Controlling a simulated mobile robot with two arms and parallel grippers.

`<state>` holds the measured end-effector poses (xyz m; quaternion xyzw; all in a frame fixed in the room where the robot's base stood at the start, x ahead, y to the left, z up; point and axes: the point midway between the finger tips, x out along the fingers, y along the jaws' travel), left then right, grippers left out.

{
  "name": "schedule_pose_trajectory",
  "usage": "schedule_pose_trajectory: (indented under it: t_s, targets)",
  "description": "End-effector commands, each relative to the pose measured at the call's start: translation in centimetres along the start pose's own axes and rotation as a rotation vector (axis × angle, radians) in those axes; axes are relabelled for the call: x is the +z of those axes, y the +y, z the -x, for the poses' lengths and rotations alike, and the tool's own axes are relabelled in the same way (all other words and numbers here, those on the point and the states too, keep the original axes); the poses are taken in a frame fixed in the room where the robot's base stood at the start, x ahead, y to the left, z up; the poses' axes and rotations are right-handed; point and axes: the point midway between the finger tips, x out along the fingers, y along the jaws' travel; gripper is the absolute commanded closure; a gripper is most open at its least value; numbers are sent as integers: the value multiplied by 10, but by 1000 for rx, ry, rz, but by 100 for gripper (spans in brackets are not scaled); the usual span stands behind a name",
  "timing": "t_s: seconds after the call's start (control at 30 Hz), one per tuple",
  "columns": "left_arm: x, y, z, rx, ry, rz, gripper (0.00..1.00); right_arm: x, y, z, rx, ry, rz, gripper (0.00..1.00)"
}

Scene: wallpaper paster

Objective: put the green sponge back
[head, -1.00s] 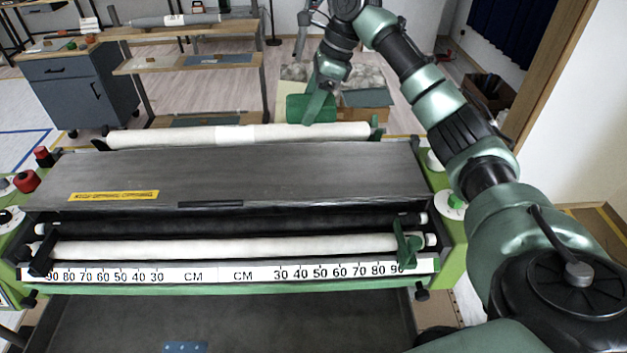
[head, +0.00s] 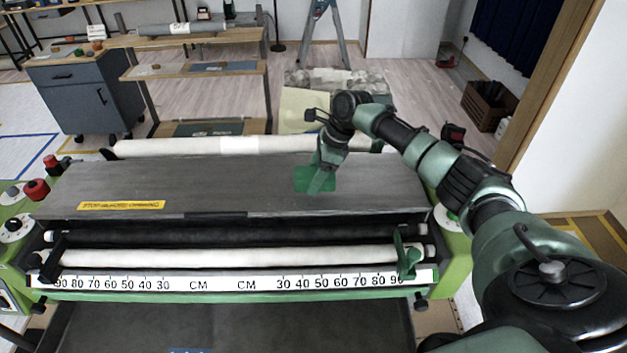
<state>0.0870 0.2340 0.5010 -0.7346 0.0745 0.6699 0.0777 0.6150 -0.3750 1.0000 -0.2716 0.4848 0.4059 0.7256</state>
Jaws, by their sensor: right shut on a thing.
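The green sponge (head: 301,177) is a flat-sided green block, seen in front of the grey top cover of the pasting machine (head: 240,180), right of its middle. My right gripper (head: 319,182) is shut on the sponge, and its green finger hides part of it. I cannot tell whether the sponge touches the cover or is a little above it. My left gripper is not in view.
A white paper roll (head: 200,146) lies along the machine's back edge, and another (head: 220,257) lies at the front above the centimetre scale. A blue-grey cabinet (head: 85,95) and a wooden bench (head: 195,68) stand behind at left.

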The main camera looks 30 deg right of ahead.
Motion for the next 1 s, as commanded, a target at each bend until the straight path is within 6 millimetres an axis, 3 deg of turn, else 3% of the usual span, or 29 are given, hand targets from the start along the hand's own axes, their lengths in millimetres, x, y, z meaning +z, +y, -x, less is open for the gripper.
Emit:
schedule_pose_trajectory:
  t_s: [0.03,0.17,0.83,0.87,0.9,0.93,1.0]
  targets:
    - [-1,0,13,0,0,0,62,0,1,-2,5,0,-3,83]
    - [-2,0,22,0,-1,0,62,-6,1,-15,4,0,-1,83]
    - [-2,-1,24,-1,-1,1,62,-12,0,-30,2,0,-1,83]
    - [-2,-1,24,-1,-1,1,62,-12,0,-30,2,0,0,35]
    - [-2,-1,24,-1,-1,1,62,-12,0,-30,1,0,0,24]
    - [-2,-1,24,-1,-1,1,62,-12,0,-30,1,0,0,19]
    - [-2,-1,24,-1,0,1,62,-12,0,-30,1,0,0,19]
